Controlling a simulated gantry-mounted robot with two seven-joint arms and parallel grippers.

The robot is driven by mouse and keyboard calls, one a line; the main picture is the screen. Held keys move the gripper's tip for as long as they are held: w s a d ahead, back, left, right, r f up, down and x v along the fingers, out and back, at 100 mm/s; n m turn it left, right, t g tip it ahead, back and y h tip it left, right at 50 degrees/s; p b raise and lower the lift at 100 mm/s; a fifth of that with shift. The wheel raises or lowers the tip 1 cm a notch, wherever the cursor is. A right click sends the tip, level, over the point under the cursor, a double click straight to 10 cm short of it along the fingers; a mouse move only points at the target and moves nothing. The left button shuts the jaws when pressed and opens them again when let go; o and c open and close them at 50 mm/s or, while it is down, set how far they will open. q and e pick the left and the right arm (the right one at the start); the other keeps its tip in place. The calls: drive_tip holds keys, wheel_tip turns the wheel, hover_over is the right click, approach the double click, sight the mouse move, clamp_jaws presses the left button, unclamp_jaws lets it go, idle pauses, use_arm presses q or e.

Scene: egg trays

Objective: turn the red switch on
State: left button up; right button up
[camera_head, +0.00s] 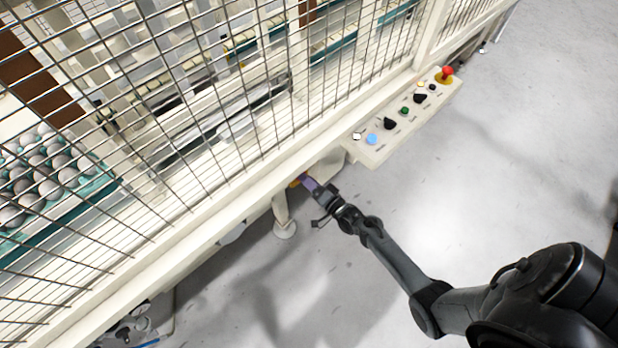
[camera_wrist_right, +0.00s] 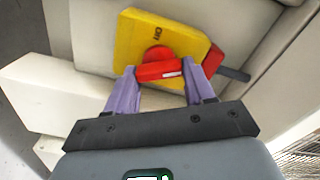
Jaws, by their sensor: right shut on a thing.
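The red switch (camera_wrist_right: 157,70) has a round base and a bar handle on a yellow plate (camera_wrist_right: 133,38) in the right wrist view. The handle lies nearly level across that picture, with a pale mark near its right end. In the head view my right gripper (camera_head: 311,186) reaches under the fence's lower rail, and the switch is mostly hidden there. My left gripper is not in view.
A control panel (camera_head: 357,151) with several buttons, knobs and a red emergency stop (camera_head: 445,74) juts out right of my gripper. A wire fence (camera_head: 190,110) closes off egg trays (camera_head: 75,205). A red piece (camera_wrist_right: 213,60) and dark rod (camera_wrist_right: 234,74) sit beside the yellow plate.

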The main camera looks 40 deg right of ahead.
drive_tip(key=m+p, duration=0.2)
drive_tip(key=m, duration=0.3)
drive_tip(key=shift+m, duration=0.3)
drive_tip(key=shift+f, duration=0.1)
idle(0.3)
drive_tip(key=o, duration=1)
drive_tip(key=shift+o, duration=0.2)
